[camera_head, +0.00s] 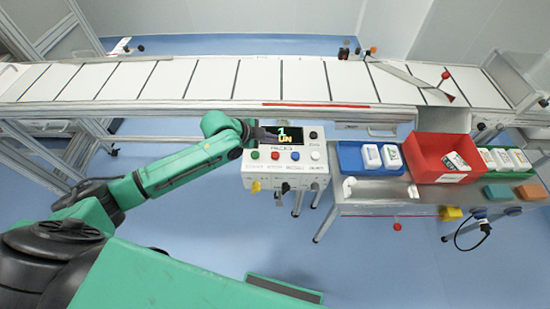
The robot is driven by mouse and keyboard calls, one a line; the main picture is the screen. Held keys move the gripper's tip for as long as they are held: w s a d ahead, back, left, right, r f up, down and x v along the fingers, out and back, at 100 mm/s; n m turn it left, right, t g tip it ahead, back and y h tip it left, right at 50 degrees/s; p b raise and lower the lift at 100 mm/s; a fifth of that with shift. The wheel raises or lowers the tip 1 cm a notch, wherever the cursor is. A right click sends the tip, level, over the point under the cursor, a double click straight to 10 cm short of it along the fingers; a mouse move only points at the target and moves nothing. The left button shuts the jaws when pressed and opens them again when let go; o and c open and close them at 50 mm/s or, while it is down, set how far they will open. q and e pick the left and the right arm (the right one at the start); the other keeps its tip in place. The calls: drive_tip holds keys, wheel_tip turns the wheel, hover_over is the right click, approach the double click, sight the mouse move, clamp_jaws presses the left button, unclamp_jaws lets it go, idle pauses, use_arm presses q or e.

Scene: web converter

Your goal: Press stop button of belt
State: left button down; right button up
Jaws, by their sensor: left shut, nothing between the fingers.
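A white control box (286,170) stands in front of the belt, near the middle of the view. Its sloped face has a dark screen (291,135) with green and yellow characters. A black button (313,135) sits right of the screen. The button labels are too small to read. Contact cannot be told. My right gripper is out of view.
The white slatted belt (205,80) runs across the back. Right of the box, a steel table (375,195) holds a blue bin (350,160), a red bin (425,148) and a green tray (522,172) with white items. Blue floor is clear in front.

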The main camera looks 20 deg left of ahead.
sight(277, 153)
use_arm(q)
wheel_tip(277, 153, down, 4)
drive_tip(key=b, duration=0.2)
drive_tip(key=shift+f+b, duration=0.2)
drive_tip(key=shift+b, duration=0.15)
drive_tip(key=shift+f, duration=0.4)
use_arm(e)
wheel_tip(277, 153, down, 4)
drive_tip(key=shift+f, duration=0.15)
use_arm(q)
drive_tip(key=shift+r, duration=0.1)
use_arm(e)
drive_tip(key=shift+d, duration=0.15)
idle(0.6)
use_arm(q)
drive_tip(key=shift+f+b, duration=0.35)
drive_tip(key=shift+f, duration=0.1)
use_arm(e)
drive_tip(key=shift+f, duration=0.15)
use_arm(q)
drive_tip(key=shift+f+b, duration=0.4)
drive_tip(key=shift+f, duration=0.2)
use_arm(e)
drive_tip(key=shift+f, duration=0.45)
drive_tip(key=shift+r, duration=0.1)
use_arm(q)
drive_tip(key=shift+r+p, duration=1)
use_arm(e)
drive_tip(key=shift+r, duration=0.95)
